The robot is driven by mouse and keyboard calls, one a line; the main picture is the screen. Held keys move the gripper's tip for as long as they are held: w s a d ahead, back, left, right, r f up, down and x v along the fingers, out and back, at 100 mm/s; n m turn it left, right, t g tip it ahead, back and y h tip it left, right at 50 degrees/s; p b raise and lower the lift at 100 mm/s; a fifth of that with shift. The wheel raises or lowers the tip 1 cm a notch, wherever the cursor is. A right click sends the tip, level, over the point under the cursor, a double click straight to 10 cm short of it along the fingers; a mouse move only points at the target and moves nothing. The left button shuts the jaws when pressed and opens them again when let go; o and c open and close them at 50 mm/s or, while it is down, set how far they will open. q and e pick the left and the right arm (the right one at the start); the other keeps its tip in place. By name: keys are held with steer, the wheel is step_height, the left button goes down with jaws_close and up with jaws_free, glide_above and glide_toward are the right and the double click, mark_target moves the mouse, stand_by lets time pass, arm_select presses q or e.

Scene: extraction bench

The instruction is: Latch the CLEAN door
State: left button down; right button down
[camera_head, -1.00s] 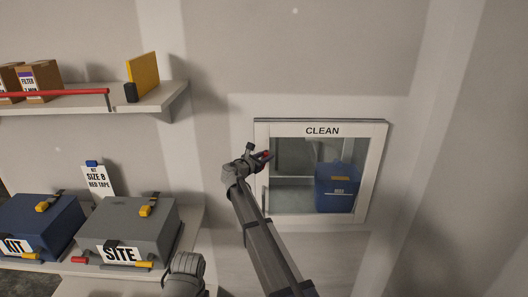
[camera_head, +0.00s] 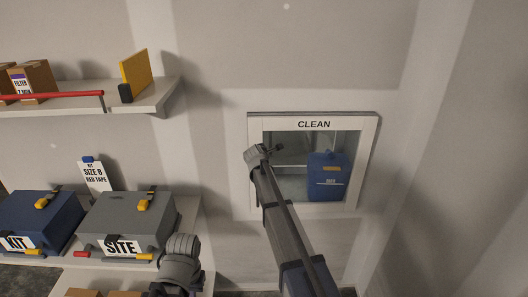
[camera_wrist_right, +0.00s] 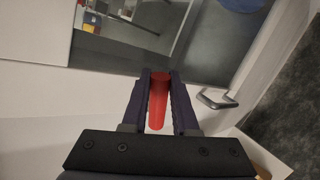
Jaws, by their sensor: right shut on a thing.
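The CLEAN door (camera_head: 368,150) is a white-framed window panel in the wall, and it looks flush with its frame. My right arm reaches up to the door's left side. My right gripper (camera_head: 264,149) is at the upper left of the glass, small and partly hidden by its own wrist in the head view. In the right wrist view, my right gripper (camera_wrist_right: 159,88) is shut on a red bar-like handle (camera_wrist_right: 158,108). A metal pull handle (camera_wrist_right: 216,101) is just right of the fingers. Part of my left arm shows at the bottom, but its fingers are out of view.
A blue container (camera_head: 327,178) stands behind the glass. At left, a blue KIT case (camera_head: 40,215) and a grey SITE case (camera_head: 125,215) sit on the lower shelf. An upper shelf (camera_head: 150,97) holds boxes and a yellow panel. Wall right of the door is clear.

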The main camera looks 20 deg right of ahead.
steer(key=shift+d+f+m+y, duration=0.1)
steer(key=shift+f+m+y, duration=0.5)
steer(key=shift+m+y, duration=0.5)
steer(key=shift+y, duration=0.3)
steer(key=c, duration=1)
jaws_free()
steer(key=p+v, duration=0.4)
steer(key=v, duration=0.3)
steer(key=shift+s, duration=0.35)
